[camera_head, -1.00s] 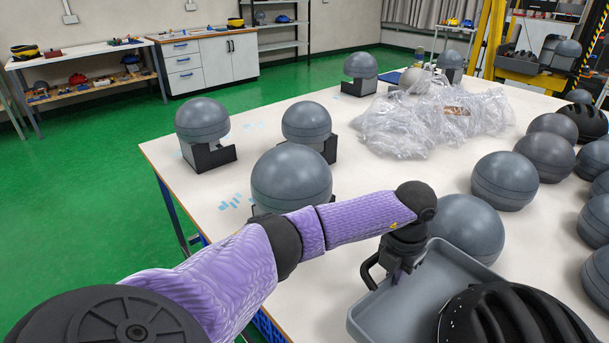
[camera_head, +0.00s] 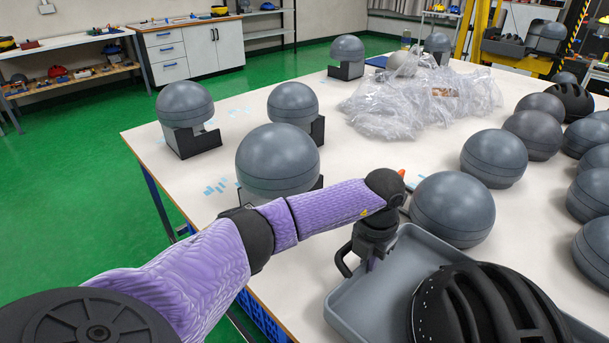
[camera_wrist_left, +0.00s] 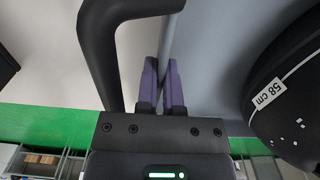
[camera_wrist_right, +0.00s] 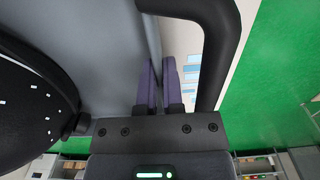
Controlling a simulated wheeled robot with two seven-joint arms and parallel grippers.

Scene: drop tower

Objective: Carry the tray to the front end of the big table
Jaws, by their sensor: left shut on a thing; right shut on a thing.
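The grey tray (camera_head: 343,300) is at the lower right of the head view, with a black helmet (camera_head: 485,305) in it. My left gripper (camera_head: 371,262) is shut on the tray's near-left rim. In the left wrist view its fingers (camera_wrist_left: 164,75) pinch the thin grey rim, and the helmet (camera_wrist_left: 292,95) shows a "58 cm" label. In the right wrist view my right gripper (camera_wrist_right: 158,75) is shut on the tray's rim (camera_wrist_right: 152,30); it is out of the head view. The tray overlaps the big white table (camera_head: 300,220) in view; I cannot tell its height above it.
A grey sphere (camera_head: 452,208) stands close behind the tray. More spheres crowd the table's right side. Spheres on black stands (camera_head: 277,160) are along the left side. Crumpled clear plastic (camera_head: 400,105) lies at the back middle. Green floor (camera_head: 80,180) is free at left.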

